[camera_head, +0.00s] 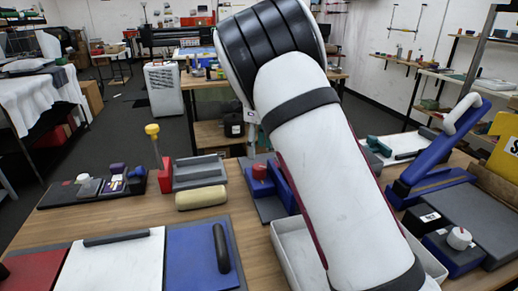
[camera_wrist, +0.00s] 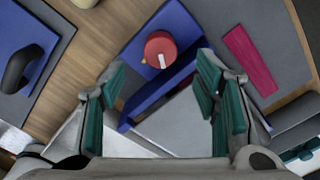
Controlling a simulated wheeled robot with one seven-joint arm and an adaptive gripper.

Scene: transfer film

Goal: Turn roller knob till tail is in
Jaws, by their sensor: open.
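A red round knob (camera_wrist: 160,50) with a white mark on top sits on a blue roller block (camera_wrist: 188,24) in the wrist view. The red knob also shows in the head view (camera_head: 260,171), just left of my arm. My gripper (camera_wrist: 161,72) is open, its teal-padded fingers apart on either side of the knob in the picture. Nothing is between the pads that I can see them touching. A flat magenta strip (camera_wrist: 250,61) lies on a grey plate right of the block; I cannot tell whether it is the tail. My arm hides the gripper in the head view.
A white tray (camera_head: 287,245) lies under my arm. A blue lever press (camera_head: 430,165) and a blue box with a white knob (camera_head: 455,255) stand right.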

